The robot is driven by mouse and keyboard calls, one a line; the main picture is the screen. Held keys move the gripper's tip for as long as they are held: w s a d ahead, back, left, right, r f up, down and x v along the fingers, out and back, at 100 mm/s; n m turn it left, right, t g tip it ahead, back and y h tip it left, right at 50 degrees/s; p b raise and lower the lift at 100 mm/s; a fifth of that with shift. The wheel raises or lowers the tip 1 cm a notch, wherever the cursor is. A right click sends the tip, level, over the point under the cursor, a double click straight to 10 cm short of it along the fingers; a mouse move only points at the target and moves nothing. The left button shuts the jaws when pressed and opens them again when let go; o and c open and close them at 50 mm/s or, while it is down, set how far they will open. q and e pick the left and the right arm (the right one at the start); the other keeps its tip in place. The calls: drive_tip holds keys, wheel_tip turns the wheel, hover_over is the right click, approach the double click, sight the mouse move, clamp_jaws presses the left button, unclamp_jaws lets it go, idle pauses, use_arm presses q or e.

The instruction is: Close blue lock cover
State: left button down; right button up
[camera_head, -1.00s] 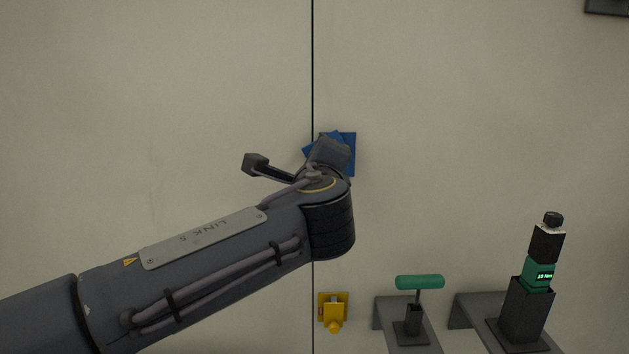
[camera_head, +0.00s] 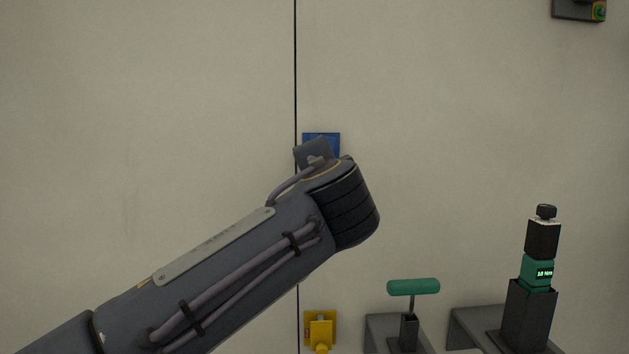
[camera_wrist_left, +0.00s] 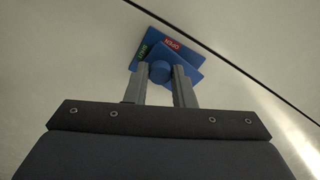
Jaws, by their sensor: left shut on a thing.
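The blue lock cover (camera_head: 322,138) is on the pale wall beside the dark vertical seam, mostly hidden behind my left wrist in the head view. In the left wrist view the blue cover (camera_wrist_left: 188,66) shows red and green label patches, with one blue plate turned at an angle over another. My left gripper (camera_wrist_left: 160,76) is shut on the round blue knob (camera_wrist_left: 160,71) of the cover, one finger on each side. In the head view the fingers are hidden by my wrist. My right gripper is not in view.
A yellow lock (camera_head: 320,330) is on the wall below. To its right, a green T-handle tool (camera_head: 413,287) and a black and green tool with a display (camera_head: 541,262) stand in grey holders. A dark box (camera_head: 578,10) is at upper right.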

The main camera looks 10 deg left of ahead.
use_arm(q)
drive_tip(key=shift+w+d+f+n+b, duration=0.1)
drive_tip(key=shift+d+n+b, duration=0.3)
drive_tip(key=shift+n, duration=0.5)
drive_tip(key=c, duration=1.2)
unclamp_jaws()
drive_tip(key=shift+c, duration=0.2)
drive_tip(key=s+d, duration=0.1)
drive_tip(key=s, duration=0.6)
drive_tip(key=shift+s+d, duration=0.25)
drive_tip(key=shift+s, duration=0.1)
drive_tip(key=shift+s, duration=0.1)
